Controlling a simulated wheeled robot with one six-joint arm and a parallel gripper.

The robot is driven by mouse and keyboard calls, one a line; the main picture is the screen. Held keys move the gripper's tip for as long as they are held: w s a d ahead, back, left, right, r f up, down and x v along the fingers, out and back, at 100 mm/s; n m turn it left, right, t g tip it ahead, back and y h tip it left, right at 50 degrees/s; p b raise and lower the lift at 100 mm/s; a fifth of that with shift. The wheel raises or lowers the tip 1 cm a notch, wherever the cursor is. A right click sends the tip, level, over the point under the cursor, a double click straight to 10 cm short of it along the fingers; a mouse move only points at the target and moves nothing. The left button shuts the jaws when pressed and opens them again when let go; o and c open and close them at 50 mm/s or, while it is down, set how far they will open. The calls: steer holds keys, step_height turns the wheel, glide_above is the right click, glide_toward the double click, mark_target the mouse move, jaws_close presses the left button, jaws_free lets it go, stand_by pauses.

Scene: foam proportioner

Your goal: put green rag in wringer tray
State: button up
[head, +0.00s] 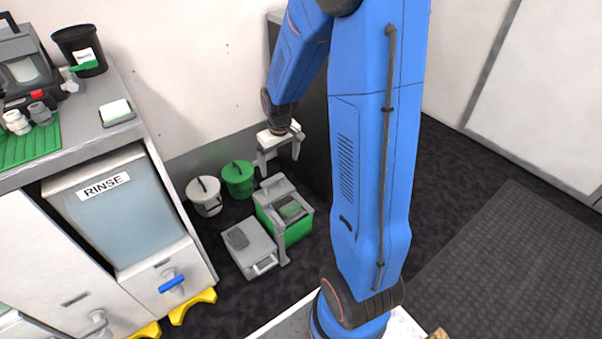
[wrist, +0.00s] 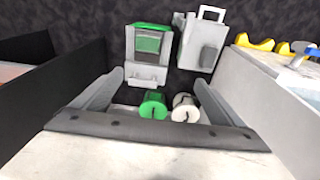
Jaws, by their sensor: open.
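A green bin (head: 298,234) with a grey top frame stands on the floor at the middle. A green piece (head: 292,210), which looks like the rag, lies in the frame; it also shows in the wrist view (wrist: 148,43). A grey box (head: 262,259) with a dark grey pad on it stands next to the bin, and shows in the wrist view (wrist: 190,52). I cannot tell for sure which part is the wringer tray. My gripper (head: 279,166) is open and empty, above and behind the bin. Its fingers (wrist: 158,78) spread wide in the wrist view.
A white lidded bucket (head: 204,197) and a green lidded bucket (head: 238,180) stand by the wall. The RINSE cabinet (head: 125,220) and its counter are at left, with yellow feet (head: 193,306) below. A dark panel rises behind my arm. Open floor lies at right.

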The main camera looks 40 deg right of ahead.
steer(key=s+a+r+t, duration=0.1)
steer(key=s+a+r, duration=0.2)
steer(key=s+r, duration=0.3)
steer(key=s+a+r, duration=0.3)
steer(key=s+r, duration=0.1)
steer(key=r, duration=0.4)
steer(key=s+a+r+t, duration=0.1)
steer(key=s+a+r, duration=0.1)
steer(key=s, duration=0.6)
steer(key=s+a+r+t, duration=0.1)
steer(key=s+r, duration=0.4)
steer(key=s, duration=0.3)
steer(key=shift+s+a, duration=0.25)
steer(key=shift+a, duration=0.1)
